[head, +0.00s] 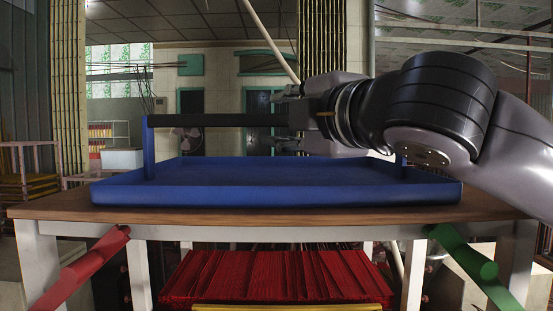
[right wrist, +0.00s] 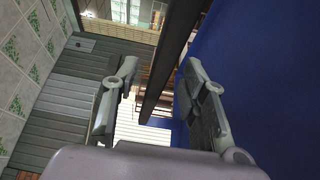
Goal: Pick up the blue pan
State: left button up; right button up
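The blue pan (head: 270,190) is a wide shallow tray on the wooden table. A blue post stands at its left end, and a black handle bar (head: 222,120) runs across above it from that post. My right gripper (head: 288,119) is at the bar, with one finger above it and one below. In the right wrist view, my right gripper (right wrist: 160,98) is open, with the dark bar (right wrist: 172,62) between its fingers and gaps visible. The blue pan (right wrist: 255,70) fills the right side there. My right arm hides the bar's right part. My left gripper is not in view.
The wooden table (head: 60,212) has white legs. Under it lies a stack of red sticks (head: 270,275). A red bar (head: 80,270) and a green bar (head: 475,265) slant below the table's front edge. Shelves stand at the left.

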jog(key=shift+w+a+f, duration=0.1)
jog(key=shift+w+a, duration=0.2)
jog(key=shift+w, duration=0.35)
jog(key=shift+s, duration=0.15)
jog(key=shift+s+d, duration=0.1)
jog(key=shift+c, duration=1.3)
grip_shut()
